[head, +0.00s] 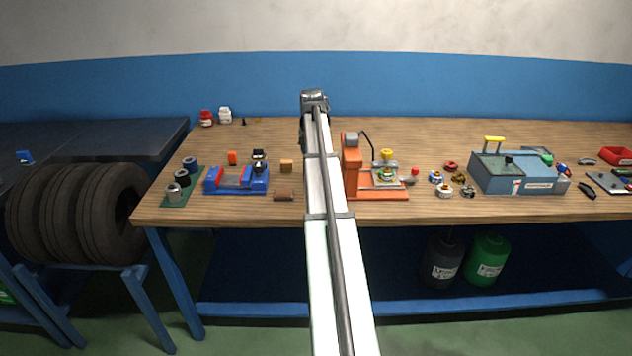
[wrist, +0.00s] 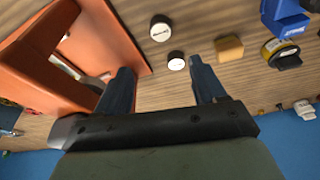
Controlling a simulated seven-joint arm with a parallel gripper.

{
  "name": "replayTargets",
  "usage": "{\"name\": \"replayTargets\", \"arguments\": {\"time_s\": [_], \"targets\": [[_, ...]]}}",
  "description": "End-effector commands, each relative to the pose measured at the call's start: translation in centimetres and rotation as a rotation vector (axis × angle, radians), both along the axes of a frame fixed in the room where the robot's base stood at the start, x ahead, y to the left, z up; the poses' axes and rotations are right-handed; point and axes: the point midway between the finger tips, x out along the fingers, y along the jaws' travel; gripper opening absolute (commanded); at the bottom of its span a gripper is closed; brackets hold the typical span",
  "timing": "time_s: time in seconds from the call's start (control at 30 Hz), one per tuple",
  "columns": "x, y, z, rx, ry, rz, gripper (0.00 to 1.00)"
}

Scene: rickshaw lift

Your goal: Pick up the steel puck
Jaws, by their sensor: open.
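Two short round pieces with dark sides and pale tops show in the wrist view, a larger one (wrist: 160,28) and a smaller one (wrist: 176,61). Their labels are too small to read, and I cannot tell whether either is the steel puck; my arm seems to hide them in the head view. A grey metallic cylinder (head: 174,192) stands on a green mat at the bench's left, beside darker ones. My gripper (wrist: 163,80) is open and empty, fingers apart; the smaller round piece shows just beyond the gap between them. In the head view my gripper (head: 314,98) hides its own fingers.
An orange press (head: 352,172) stands close beside my gripper, at left in the wrist view. A tan block (head: 286,166) and a blue vise (head: 238,187) stand on the other side. A grey-blue machine (head: 515,177) is farther right. The bench's back middle is mostly clear.

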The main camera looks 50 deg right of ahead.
Motion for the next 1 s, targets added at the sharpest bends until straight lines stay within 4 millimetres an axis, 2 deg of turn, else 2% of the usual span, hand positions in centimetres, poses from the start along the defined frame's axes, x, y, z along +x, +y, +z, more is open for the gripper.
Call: {"name": "replayTargets", "arguments": {"time_s": [0.1,0.3,0.67,0.9,1.0], "targets": [[0.3,-0.4,-2.1,0.002,0.001,0.000,0.70],[0.7,-1.0,-4.7,0.001,0.000,0.001,0.70],[0.8,-1.1,-6.2,0.000,-0.001,0.001,0.70],[0.8,-0.6,-9.1,0.001,0.000,0.002,0.70],[1.1,-1.1,-10.3,0.001,0.000,0.001,0.70]]}}
